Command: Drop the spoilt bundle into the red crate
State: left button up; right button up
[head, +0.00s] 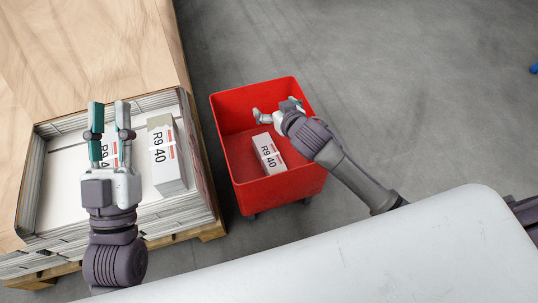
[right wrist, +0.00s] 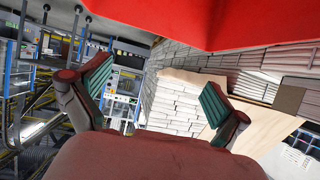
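A white bundle (head: 268,153) labelled "R9 40" lies inside the red crate (head: 229,180), near its front wall. The crate's red side also fills the top of the right wrist view (right wrist: 250,20). My right gripper (head: 274,110) is over the crate, above and beyond the bundle; its fingers are spread with nothing between them, as the right wrist view (right wrist: 155,88) shows. My left gripper (head: 109,108) is over the stack on the left, its fingers apart. A similar label shows between and below those fingers, partly hidden by them. I cannot tell which bundle is spoilt.
Another bundle (head: 166,155) labelled "R9 40" sits on the paper stack (head: 66,190), right of my left gripper. The stack rests on a wooden pallet (head: 212,230) left of the crate. Grey floor (head: 420,90) is open behind and right of the crate.

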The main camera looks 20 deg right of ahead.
jog(key=v, duration=1.2)
dwell(0.3)
